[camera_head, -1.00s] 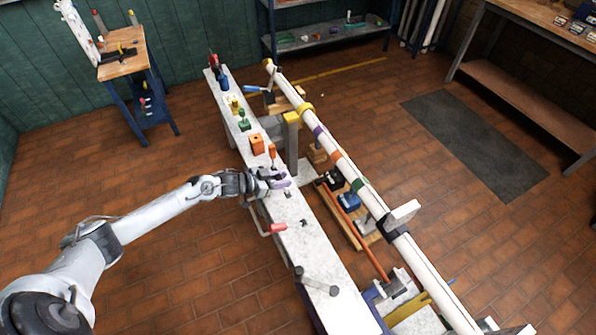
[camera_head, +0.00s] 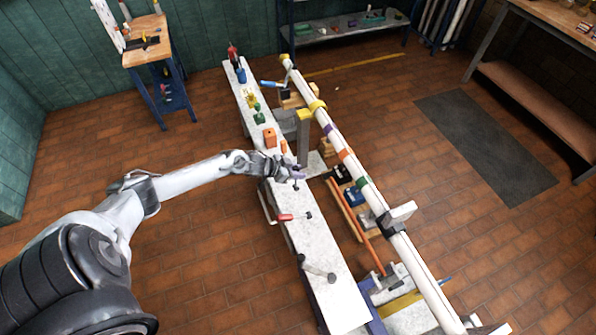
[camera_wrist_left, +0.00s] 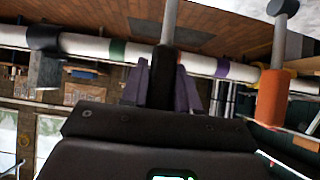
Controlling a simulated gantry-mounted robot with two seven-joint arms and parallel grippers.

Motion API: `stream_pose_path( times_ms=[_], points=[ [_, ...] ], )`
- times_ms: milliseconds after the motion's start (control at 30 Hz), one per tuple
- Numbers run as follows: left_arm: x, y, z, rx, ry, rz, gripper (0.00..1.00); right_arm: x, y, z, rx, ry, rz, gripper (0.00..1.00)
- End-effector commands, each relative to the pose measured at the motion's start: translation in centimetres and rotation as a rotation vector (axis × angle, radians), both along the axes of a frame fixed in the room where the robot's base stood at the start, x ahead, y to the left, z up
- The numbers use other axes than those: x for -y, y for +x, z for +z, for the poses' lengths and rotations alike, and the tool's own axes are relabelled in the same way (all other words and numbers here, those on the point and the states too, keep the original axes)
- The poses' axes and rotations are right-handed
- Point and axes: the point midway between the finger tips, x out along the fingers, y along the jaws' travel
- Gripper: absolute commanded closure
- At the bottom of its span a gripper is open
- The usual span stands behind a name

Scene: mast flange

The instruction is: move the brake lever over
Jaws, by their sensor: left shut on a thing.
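My left gripper (camera_head: 297,173) is over the long pale bench (camera_head: 317,245), at its middle. In the left wrist view its dark purple fingers (camera_wrist_left: 166,92) are shut on the black grip of a lever (camera_wrist_left: 163,68), one finger on each side. The lever's grey metal rod runs on from the grip toward the picture's top. The frames show no label, so I cannot tell by name which lever is the brake. A lever with an orange grip (camera_wrist_left: 272,95) stands beside it, apart from my fingers; it also shows in the head view (camera_head: 283,147). My right gripper is not in view.
A red-handled lever (camera_head: 285,217) and a grey lever (camera_head: 318,268) are nearer on the bench. An orange block (camera_head: 270,138) and a grey post (camera_head: 303,140) stand close beyond the gripper. A long white mast (camera_head: 375,205) runs along the bench's right side.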

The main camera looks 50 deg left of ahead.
Motion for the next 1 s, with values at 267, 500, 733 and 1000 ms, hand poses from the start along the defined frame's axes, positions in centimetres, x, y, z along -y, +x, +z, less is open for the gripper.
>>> stream_pose_path(
  times_ms=[267, 500, 733, 1000],
  points=[
    [0.0, 0.0, 0.0, -0.001, 0.0, 0.0, 0.49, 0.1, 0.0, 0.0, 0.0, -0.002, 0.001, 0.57],
    [0.0, 0.0, 0.0, -0.001, 0.0, 0.0, 0.49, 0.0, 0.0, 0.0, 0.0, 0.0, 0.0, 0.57],
    [-0.3, -1.0, 0.7, -0.002, 0.002, 0.0, 0.49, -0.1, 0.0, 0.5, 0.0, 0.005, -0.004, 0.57],
    [-1.2, -3.9, 3.2, -0.004, 0.002, -0.002, 0.49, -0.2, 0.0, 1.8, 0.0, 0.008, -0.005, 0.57]
  ],
)
